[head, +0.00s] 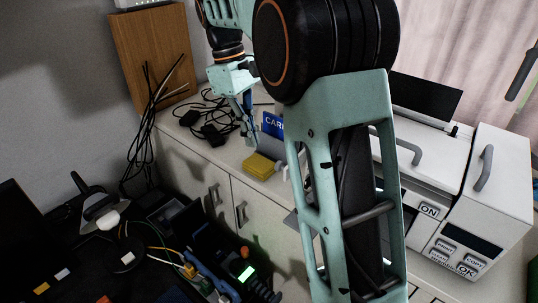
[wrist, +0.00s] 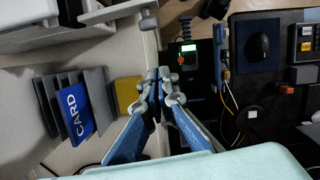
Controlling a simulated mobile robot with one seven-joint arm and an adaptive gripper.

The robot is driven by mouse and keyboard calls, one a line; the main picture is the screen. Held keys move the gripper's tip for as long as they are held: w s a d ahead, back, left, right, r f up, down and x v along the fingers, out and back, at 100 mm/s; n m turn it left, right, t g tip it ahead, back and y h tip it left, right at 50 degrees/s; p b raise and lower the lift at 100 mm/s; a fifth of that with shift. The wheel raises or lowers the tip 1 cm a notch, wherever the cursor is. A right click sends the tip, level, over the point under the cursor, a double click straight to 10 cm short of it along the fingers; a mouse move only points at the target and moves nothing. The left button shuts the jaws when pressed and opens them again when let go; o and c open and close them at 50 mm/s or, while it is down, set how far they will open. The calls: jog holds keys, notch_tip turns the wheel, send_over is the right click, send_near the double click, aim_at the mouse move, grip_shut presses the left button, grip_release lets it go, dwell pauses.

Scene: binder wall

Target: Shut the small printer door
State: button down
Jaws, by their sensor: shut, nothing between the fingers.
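The white printer (head: 460,170) stands at the right in the head view. It has grey bar handles on its upper covers, an ON label and a button panel. My arm hides its left part, and I cannot tell which panel is the small door or how far it stands open. A white body with a grey flap-like edge (wrist: 105,13) shows at the top left of the wrist view, perhaps part of the printer. My gripper (head: 247,138) is shut and empty, left of the printer and near the counter edge. Its closed fingertips also show in the wrist view (wrist: 163,82).
A blue CARD sign (wrist: 75,113) stands among grey dividers beside a yellow block (head: 262,166) on the counter. Black cables (head: 207,122) lie behind my gripper. A lower dark desk (head: 150,260) with devices and wires is at the front left.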

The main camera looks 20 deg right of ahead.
jog(key=shift+s+d+f, duration=1.7)
jog(key=shift+s, duration=0.05)
jog(key=shift+s, duration=0.1)
